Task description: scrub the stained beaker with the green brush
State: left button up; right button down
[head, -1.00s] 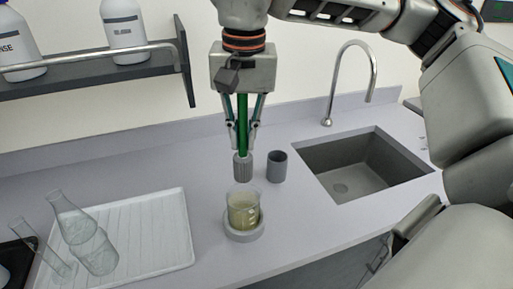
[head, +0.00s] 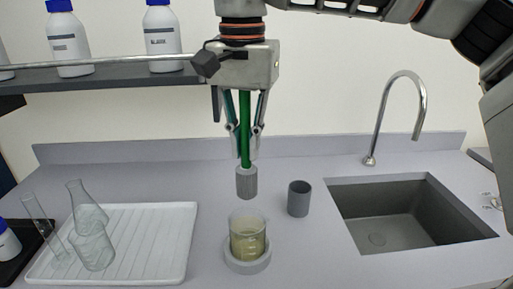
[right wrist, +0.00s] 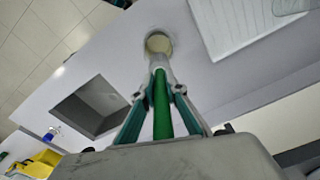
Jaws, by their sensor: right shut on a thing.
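My right gripper (head: 242,145) is shut on the green brush (head: 245,128), whose handle is upright between the fingers. The brush's grey bristle head (head: 246,183) points down and hangs above the stained beaker (head: 248,243), apart from it. The beaker is clear glass with a yellowish stain and stands upright in a round grey holder (head: 248,266) on the counter. In the right wrist view the green handle (right wrist: 162,105) runs between the fingers toward the beaker (right wrist: 158,43). My left gripper is not in view.
A grey cup (head: 298,199) stands right of the beaker. The sink (head: 400,215) with its tall faucet (head: 418,110) is farther right. A white drying tray (head: 150,255) with glass flasks (head: 90,235) is at left. White bottles (head: 163,35) stand on the shelf (head: 110,80).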

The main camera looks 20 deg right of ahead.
aim_at(247, 195)
jog(key=shift+w+f+b, duration=0.1)
jog(key=shift+f+b, duration=1.65)
jog(key=shift+b, duration=0.1)
notch_tip(247, 195, down, 2)
jog(key=shift+f+b, duration=0.1)
jog(key=shift+b, duration=1.15)
jog(key=shift+f, duration=1.5)
jog(key=shift+f+b, duration=0.45)
jog(key=shift+f, duration=1.1)
jog(key=shift+f+b, duration=0.3)
jog(key=shift+f, duration=1.7)
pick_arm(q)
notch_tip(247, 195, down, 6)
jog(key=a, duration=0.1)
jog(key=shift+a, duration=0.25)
pick_arm(e)
jog(key=shift+f, duration=0.3)
